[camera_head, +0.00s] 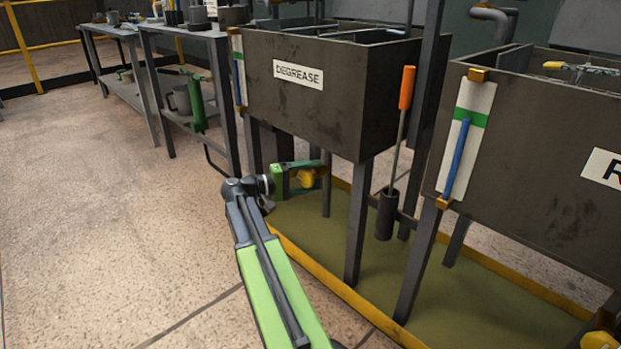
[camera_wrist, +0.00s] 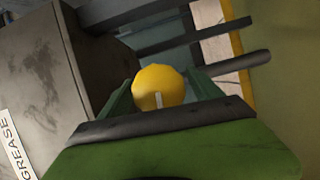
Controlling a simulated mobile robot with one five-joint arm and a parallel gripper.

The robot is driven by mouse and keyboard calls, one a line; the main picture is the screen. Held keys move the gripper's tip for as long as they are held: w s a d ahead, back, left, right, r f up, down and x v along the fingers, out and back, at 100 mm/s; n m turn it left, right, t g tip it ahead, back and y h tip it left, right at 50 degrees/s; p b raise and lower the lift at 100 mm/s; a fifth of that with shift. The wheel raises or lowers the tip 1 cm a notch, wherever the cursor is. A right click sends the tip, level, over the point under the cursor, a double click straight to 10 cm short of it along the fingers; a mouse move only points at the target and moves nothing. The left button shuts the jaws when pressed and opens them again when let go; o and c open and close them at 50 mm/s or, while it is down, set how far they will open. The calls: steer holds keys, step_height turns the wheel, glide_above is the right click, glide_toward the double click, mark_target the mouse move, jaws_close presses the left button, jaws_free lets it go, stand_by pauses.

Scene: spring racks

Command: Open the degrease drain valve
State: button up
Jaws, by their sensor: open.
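The degrease tank (camera_head: 310,110) is a dark box on legs with a white DEGREASE label (camera_head: 298,74). Its yellow drain valve handle (camera_head: 307,179) shows below the tank, beside my gripper (camera_head: 312,170). In the wrist view the rounded yellow handle (camera_wrist: 158,86) appears between the two green fingers of my gripper (camera_wrist: 165,83). The jaws are open, with one finger on either side of the handle in that view. I cannot tell whether they touch it. The valve body and pipe are mostly hidden behind my gripper.
A second tank (camera_head: 540,150) stands at the right with a blue-and-white level gauge (camera_head: 468,140). An orange-handled tool (camera_head: 405,95) hangs between the tanks. A yellow-edged green drip tray (camera_head: 330,265) lies below. Workbenches (camera_head: 180,40) stand at the back left. Floor at left is clear.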

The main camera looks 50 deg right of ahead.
steer(key=v, duration=1.7)
steer(key=shift+s+a+f, duration=0.1)
steer(key=shift+f, duration=0.05)
